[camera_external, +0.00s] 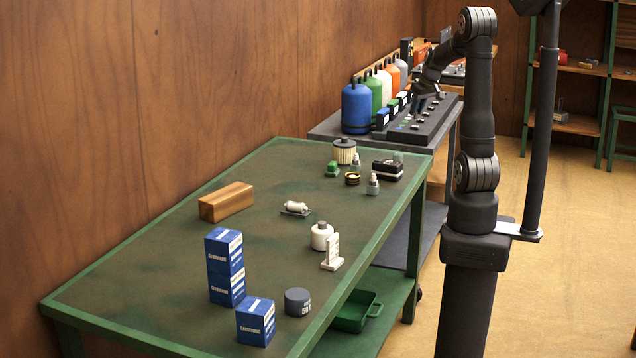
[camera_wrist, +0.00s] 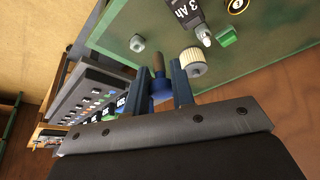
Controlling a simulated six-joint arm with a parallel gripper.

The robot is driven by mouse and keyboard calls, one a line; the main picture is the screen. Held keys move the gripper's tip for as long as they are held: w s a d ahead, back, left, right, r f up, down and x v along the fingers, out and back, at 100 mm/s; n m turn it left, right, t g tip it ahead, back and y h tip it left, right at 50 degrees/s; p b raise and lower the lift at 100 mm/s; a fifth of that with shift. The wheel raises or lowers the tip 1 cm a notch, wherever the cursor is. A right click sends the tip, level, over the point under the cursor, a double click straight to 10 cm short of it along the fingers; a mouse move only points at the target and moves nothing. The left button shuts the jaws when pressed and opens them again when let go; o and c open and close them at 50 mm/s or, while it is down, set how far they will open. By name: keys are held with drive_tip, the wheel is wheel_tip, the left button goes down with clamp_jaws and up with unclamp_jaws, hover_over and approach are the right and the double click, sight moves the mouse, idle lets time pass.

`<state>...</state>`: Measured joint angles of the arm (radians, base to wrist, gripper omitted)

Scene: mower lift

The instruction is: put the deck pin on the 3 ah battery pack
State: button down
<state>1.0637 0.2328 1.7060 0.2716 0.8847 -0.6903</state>
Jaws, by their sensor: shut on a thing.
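My gripper (camera_wrist: 160,80) is shut on a slim brown pin, the deck pin (camera_wrist: 158,62), which sticks out past the fingertips. In the external view my gripper (camera_external: 419,93) is above the dark tray on the far grey bench, and the pin is too small to make out there. The 3 Ah battery pack (camera_external: 388,169) is a dark block near the far right corner of the green table, apart from my gripper. It also shows in the wrist view (camera_wrist: 184,14) with its "3 Ah" label, partly cut off by the top edge.
Around the pack stand a cream filter (camera_external: 344,151), a green block (camera_external: 332,169), a yellow-black ring (camera_external: 352,179) and a small bottle (camera_external: 373,184). Gas bottles (camera_external: 356,108) line the grey bench. Blue boxes (camera_external: 225,265) and a wooden block (camera_external: 226,202) stand farther along the green table.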

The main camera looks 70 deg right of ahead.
drive_tip(key=s+f, duration=0.1)
drive_tip(key=s, duration=0.1)
approach(385, 161)
drive_tip(key=shift+w+d+f+m, duration=0.1)
drive_tip(key=shift+w+d+m, duration=0.1)
drive_tip(key=shift+w, duration=0.2)
drive_tip(key=shift+w+d+f+m, duration=0.1)
drive_tip(key=shift+w+d, duration=0.1)
drive_tip(key=shift+w, duration=0.25)
drive_tip(key=shift+f, duration=1.95)
drive_tip(key=shift+f, duration=0.15)
drive_tip(key=c, duration=1.2)
unclamp_jaws()
drive_tip(key=shift+c, duration=0.2)
